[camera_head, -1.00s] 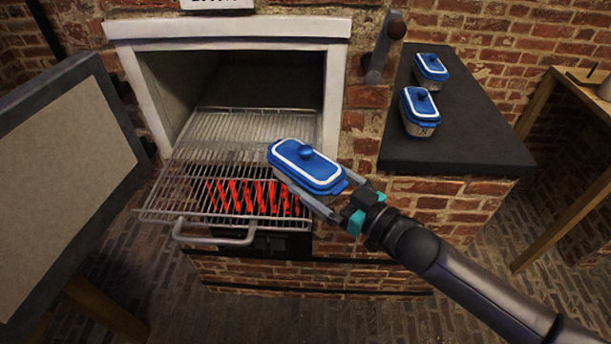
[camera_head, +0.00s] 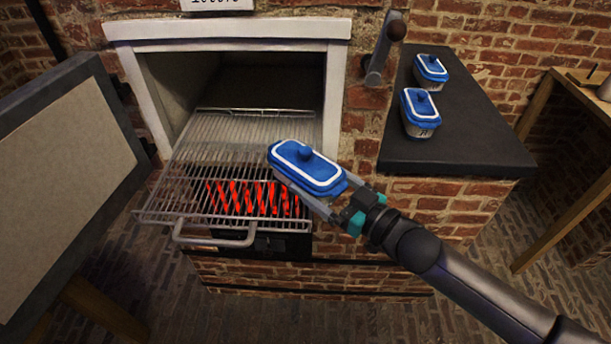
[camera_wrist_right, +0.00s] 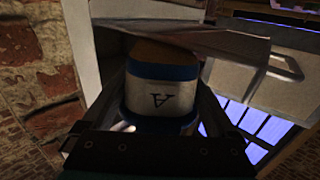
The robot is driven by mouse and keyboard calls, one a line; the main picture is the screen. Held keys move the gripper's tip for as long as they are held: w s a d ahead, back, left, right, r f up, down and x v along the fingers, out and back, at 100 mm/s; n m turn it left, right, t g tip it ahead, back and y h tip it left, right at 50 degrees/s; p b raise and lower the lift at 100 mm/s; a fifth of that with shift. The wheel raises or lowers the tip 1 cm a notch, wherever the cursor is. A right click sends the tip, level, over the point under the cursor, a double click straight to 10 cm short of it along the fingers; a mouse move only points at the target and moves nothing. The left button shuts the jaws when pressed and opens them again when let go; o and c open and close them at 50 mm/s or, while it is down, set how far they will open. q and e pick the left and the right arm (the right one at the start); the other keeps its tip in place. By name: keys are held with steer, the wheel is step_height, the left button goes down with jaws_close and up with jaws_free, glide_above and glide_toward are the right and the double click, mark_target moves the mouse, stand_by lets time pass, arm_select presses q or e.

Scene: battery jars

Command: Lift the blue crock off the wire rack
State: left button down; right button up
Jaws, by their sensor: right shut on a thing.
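The blue crock (camera_head: 310,170) has a blue lid with a white band and a round knob. It shows over the right side of the wire rack (camera_head: 165,212) and appears raised above it; its underside is hidden in the head view. My right gripper (camera_head: 326,197) is shut on the crock from the front right, one finger on each side. My left gripper is not in view.
The rack sticks out of a white-framed oven mouth (camera_head: 338,90), above glowing red coals (camera_head: 250,198). An open door panel (camera_head: 65,170) stands at left. Two similar blue-lidded crocks (camera_head: 420,110) (camera_head: 431,70) stand on a dark counter (camera_head: 460,150) at right, its front part clear.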

jaws_close()
steer(key=shift+r, duration=0.2)
